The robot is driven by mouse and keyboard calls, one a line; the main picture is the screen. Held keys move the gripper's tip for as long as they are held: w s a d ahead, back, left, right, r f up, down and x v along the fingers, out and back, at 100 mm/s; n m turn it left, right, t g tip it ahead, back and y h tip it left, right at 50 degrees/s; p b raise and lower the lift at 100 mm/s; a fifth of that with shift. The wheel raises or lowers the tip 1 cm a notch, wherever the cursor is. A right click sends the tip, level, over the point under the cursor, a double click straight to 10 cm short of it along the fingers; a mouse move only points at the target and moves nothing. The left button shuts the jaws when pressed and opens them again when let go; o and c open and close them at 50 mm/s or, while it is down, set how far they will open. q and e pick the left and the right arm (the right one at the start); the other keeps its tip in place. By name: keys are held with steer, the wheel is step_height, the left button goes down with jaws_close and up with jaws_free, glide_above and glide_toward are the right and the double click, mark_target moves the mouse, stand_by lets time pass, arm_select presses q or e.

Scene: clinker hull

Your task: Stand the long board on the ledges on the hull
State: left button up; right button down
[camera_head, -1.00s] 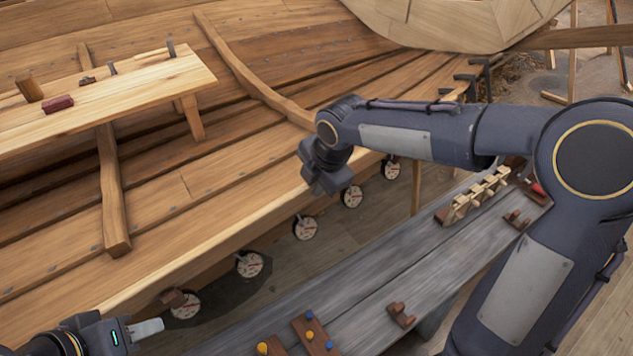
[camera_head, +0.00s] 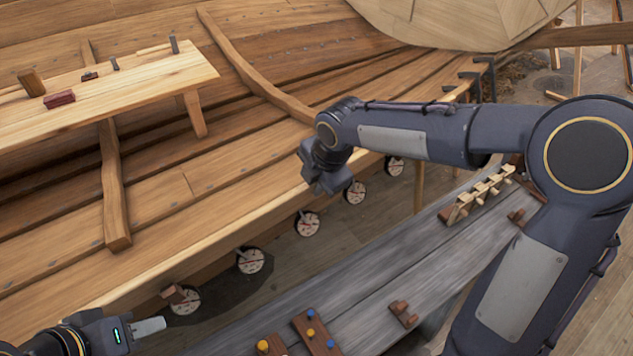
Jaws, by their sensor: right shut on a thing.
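My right gripper (camera_head: 322,182) is at the near edge of the hull (camera_head: 160,190), pointing down. Its fingers are shut at a long pale plank edge (camera_head: 225,238) that runs along the hull from lower left to upper right. I take this as the long board, but cannot clearly separate it from the hull planking. Several round dials (camera_head: 250,261) hang in a row below this edge. A small brown block (camera_head: 173,294) sits by the nearest dial and may be a ledge. My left gripper (camera_head: 150,327) is at the lower left, apart from the block; only one pale fingertip shows.
A grey bench (camera_head: 365,285) with pegged blocks (camera_head: 316,332) and a wooden rack (camera_head: 478,198) stands at front right. A pale wooden table (camera_head: 130,85) with small tools stands on the hull at upper left. Dark clamps (camera_head: 482,75) are at the far end.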

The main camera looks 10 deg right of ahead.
steer(key=shift+w+f, duration=0.1)
steer(key=c, duration=1.3)
jaws_free()
steer(key=shift+c, duration=0.2)
steer(key=shift+f, duration=0.15)
steer(key=v, duration=0.8)
